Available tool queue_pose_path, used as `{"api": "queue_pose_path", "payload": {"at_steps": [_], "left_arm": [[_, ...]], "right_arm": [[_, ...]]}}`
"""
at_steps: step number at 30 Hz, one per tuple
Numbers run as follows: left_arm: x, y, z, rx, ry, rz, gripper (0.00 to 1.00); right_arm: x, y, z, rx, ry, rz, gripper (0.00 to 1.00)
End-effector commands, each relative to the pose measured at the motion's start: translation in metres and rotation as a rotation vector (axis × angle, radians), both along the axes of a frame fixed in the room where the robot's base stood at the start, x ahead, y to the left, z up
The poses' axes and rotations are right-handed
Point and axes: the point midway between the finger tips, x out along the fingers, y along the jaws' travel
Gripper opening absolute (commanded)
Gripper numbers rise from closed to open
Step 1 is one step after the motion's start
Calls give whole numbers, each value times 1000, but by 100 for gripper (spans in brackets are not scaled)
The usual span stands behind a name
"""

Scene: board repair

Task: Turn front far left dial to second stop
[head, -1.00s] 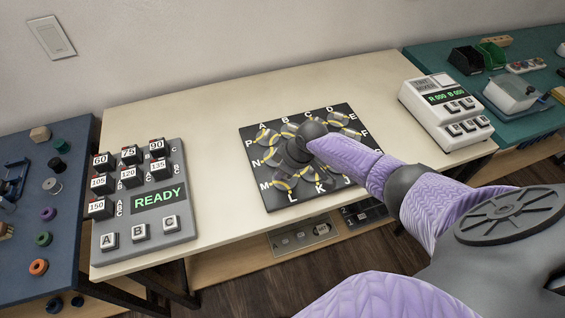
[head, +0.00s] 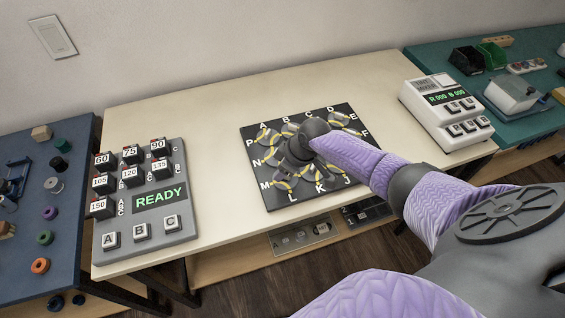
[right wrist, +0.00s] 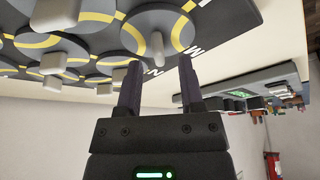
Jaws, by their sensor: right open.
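The black dial board (head: 275,203) lies on the cream table, with white letters around its edge and several round grey dials marked with yellow. My right gripper (head: 286,166) is over the left part of the board and hides some of the dials. In the right wrist view, my right gripper (right wrist: 158,66) is open and empty. A grey dial (right wrist: 150,18) with a yellow mark and a pale knob lies just beyond the fingertips, near a white letter. I cannot tell whether the fingers touch the knob. My left gripper is not in view.
A grey panel (head: 185,229) with numbered blocks, buttons A, B, C and a green READY display stands on the left. A white device (head: 448,115) with keys stands on the right. The cream table (head: 215,120) is clear between them and the board.

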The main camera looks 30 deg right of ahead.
Motion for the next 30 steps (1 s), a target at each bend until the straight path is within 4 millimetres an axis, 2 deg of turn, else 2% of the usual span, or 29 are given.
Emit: {"api": "queue_pose_path", "payload": {"at_steps": [1, 6, 12, 26, 28, 30], "left_arm": [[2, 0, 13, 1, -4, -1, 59], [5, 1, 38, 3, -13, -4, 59], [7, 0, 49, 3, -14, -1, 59], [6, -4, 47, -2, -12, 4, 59], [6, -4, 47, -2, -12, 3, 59], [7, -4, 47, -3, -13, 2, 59]], "right_arm": [[-3, -3, 17, -3, -4, 0, 49], [-17, -12, 60, -3, -6, 1, 49], [-27, -18, 84, -1, -4, 1, 49], [-29, -18, 84, -1, -2, 1, 49], [-35, -7, 79, 3, 9, 19, 49], [-51, 17, 70, 10, 31, 54, 49]]}}
